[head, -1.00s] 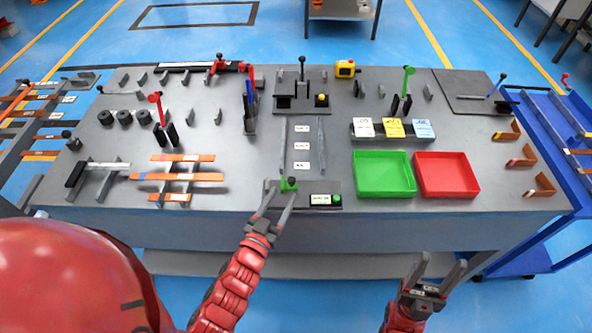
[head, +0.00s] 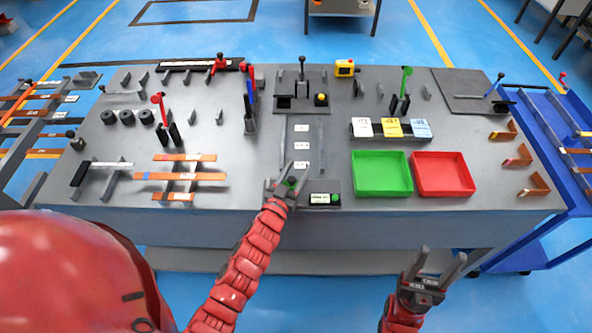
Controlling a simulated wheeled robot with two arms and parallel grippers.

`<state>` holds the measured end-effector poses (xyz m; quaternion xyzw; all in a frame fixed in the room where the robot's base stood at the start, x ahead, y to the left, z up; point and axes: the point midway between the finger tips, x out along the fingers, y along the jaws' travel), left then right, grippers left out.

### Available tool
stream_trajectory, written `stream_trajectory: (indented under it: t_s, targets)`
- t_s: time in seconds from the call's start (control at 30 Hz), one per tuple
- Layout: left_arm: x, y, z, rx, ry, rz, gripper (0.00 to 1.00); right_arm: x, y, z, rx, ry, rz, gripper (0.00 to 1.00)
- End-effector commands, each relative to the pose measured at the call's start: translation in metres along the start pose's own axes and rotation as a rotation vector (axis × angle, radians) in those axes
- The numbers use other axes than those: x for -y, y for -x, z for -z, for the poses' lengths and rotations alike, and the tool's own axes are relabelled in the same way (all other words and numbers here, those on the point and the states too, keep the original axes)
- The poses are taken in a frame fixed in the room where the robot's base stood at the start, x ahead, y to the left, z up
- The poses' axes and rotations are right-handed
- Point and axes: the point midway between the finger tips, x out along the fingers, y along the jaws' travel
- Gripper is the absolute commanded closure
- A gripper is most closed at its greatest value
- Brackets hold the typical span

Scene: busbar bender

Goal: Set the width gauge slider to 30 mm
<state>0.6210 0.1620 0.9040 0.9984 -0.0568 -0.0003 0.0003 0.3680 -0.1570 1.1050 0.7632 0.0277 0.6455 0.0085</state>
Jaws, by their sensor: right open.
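The width gauge seems to be the dark plate with two upright rails (head: 321,144) and several white labels at the table's front middle. The label figures are too small to read. My right gripper (head: 441,263) is open and empty in front of the table.
A small box with a green button (head: 335,197) lies just right of the knob. A green tray (head: 356,187) and a red tray (head: 471,190) stand further right. Orange bars lie on a rack (head: 180,176) to the left. A lever station (head: 284,102) stands behind the gauge.

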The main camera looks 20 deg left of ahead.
Motion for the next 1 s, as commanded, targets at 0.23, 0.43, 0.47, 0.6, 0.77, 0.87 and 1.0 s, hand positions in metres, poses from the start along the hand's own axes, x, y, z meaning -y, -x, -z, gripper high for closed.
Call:
stream_trajectory:
  t_s: [0.23,0.43,0.47,0.6,0.77,0.87,1.0]
  targets:
    - [0.0001,0.0002,0.0,0.0,0.0,0.0,0.95,0.0,0.0,0.0,0.0,0.0,0.0,0.41]
    - [0.0,0.0002,-0.0014,-0.001,-0.001,0.0,1.0,0.0001,0.0032,-0.0006,0.0,0.0,0.0,0.41]
    - [-0.0002,0.0001,-0.0021,-0.002,-0.002,0.0,1.0,0.0003,0.0056,-0.001,0.0,0.0,0.0,0.41]
    - [-0.0003,-0.0001,0.0004,-0.001,-0.002,0.0,1.0,0.0003,0.0067,-0.0011,0.0,0.0,0.0,0.41]
    - [-0.0002,0.0,0.0003,-0.001,-0.001,0.001,0.69,0.0003,0.0064,-0.0011,0.0,0.0,0.0,0.41]
    - [-0.0002,-0.0001,0.0003,-0.001,-0.001,0.001,0.51,0.0003,0.0064,-0.0011,0.0,0.0,0.0,0.41]
    - [-0.0002,-0.0001,0.0003,-0.001,-0.001,0.001,0.43,0.0003,0.0064,-0.0012,0.0,0.0,0.0,0.41]
